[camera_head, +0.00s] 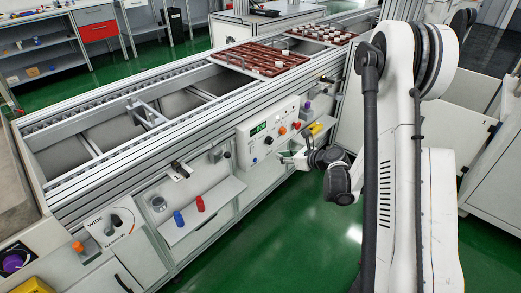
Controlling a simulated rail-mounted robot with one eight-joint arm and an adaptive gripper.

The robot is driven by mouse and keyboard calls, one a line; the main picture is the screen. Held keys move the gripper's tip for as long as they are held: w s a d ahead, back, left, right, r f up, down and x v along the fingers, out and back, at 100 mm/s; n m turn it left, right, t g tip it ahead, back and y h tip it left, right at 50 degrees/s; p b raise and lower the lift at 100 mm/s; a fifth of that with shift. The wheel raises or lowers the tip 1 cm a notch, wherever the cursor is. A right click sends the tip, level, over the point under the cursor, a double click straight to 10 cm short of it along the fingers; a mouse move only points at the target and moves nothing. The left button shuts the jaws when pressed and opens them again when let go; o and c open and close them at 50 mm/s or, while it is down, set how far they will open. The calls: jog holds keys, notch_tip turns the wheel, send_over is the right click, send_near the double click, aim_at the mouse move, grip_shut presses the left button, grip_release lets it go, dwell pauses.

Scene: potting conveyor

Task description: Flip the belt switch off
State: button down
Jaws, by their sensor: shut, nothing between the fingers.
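A white control panel (246,153) is on the front of the conveyor (185,125). It has a small green display, a black knob (268,141), an orange button (282,130) and a red button (296,125). I cannot tell which control is the belt switch, or its position. My gripper (284,155) is shut and empty, just in front of the panel's lower right part. I cannot tell whether it touches the panel. My gripper and wrist may hide part of the panel's lower edge.
Brown trays (262,58) with white pots sit on the conveyor. A shelf below holds a red bottle (200,204) and a blue bottle (179,219). A WIDE/NARROW dial (116,220) is at lower left. A yellow item (316,128) is right of the panel. Green floor is clear in front.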

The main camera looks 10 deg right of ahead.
jog(key=shift+d+f, duration=0.1)
jog(key=shift+f, duration=0.15)
jog(key=shift+w, duration=0.15)
jog(key=b, duration=0.2)
send_near(253, 148)
notch_tip(253, 148, down, 4)
jog(key=w+a, duration=0.1)
jog(key=w, duration=0.1)
jog(key=w+a+b, duration=0.1)
jog(key=w+a, duration=0.1)
jog(key=shift+w+r, duration=0.1)
jog(key=shift+r, duration=0.25)
jog(key=shift+w+a+r, duration=0.15)
jog(key=shift+w+a, duration=0.25)
jog(key=shift+w, duration=0.1)
jog(key=shift+d, duration=0.1)
